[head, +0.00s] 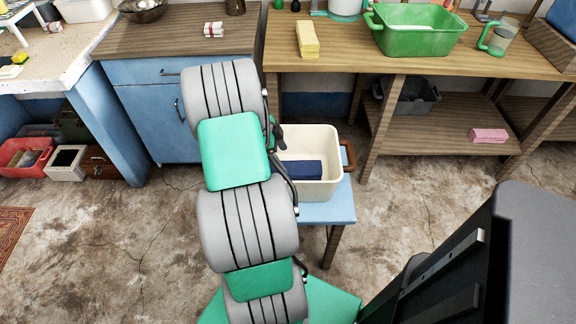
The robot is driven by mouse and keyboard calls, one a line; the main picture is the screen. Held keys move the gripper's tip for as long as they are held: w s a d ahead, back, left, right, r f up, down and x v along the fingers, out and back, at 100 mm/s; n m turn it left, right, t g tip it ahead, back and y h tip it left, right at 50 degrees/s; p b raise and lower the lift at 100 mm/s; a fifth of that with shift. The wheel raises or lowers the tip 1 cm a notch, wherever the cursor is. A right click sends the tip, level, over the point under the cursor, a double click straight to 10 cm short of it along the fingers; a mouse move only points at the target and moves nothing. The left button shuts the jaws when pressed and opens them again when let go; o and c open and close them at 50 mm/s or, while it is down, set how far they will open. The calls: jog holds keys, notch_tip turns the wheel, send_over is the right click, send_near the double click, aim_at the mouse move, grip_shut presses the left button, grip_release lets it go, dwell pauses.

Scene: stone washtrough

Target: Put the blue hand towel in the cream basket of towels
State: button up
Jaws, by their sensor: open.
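The cream basket (322,143) stands on a small blue stool below the wooden table, with a brown handle at its right side. A dark blue folded cloth, which looks like the blue hand towel (303,170), lies inside on the basket's floor. My arm covers the basket's left part, so anything there is hidden. My gripper (279,138) shows only in part, as a dark piece beside my arm at the basket's upper left edge. It is open, and I see nothing held in it.
The wooden table (350,60) holds a yellow folded towel (308,39) and a green tub (415,42). A pink folded towel (488,135) lies on the shelf below. A blue cabinet (150,120) stands left of the basket. The stone floor at lower left is mostly clear.

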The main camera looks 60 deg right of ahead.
jog(key=w+a+r+n, duration=0.3)
jog(key=a, duration=0.1)
jog(key=w+a+r+n+t, duration=0.1)
jog(key=w+a+r+n, duration=0.2)
jog(key=w+a, duration=0.1)
jog(key=w+a+r+n+t, duration=0.1)
jog(key=w+a+r+n, duration=0.1)
jog(key=w+a+r, duration=0.1)
jog(key=shift+w+a+r+n+h, duration=0.15)
jog(key=shift+a+r+n+h, duration=0.15)
jog(key=shift+a+r+n, duration=0.2)
jog(key=w+a+r+n+t+y, duration=0.1)
jog(key=a+r+n+t, duration=0.1)
jog(key=a+n, duration=0.55)
jog(key=w+a+r+n+t, duration=0.1)
jog(key=a+r+n, duration=0.3)
jog(key=a, duration=0.7)
jog(key=s+a+f+n+t+y, duration=0.15)
jog(key=s+a+n, duration=0.35)
jog(key=a+n, duration=0.6)
notch_tip(320, 180, up, 14)
jog(key=w+p, duration=0.1)
jog(key=p, duration=1.1)
jog(key=shift+w+a+m, duration=0.3)
jog(key=shift+w+m, duration=0.05)
jog(key=shift+m, duration=0.1)
jog(key=shift+r+t, duration=0.1)
jog(key=shift+t, duration=0.15)
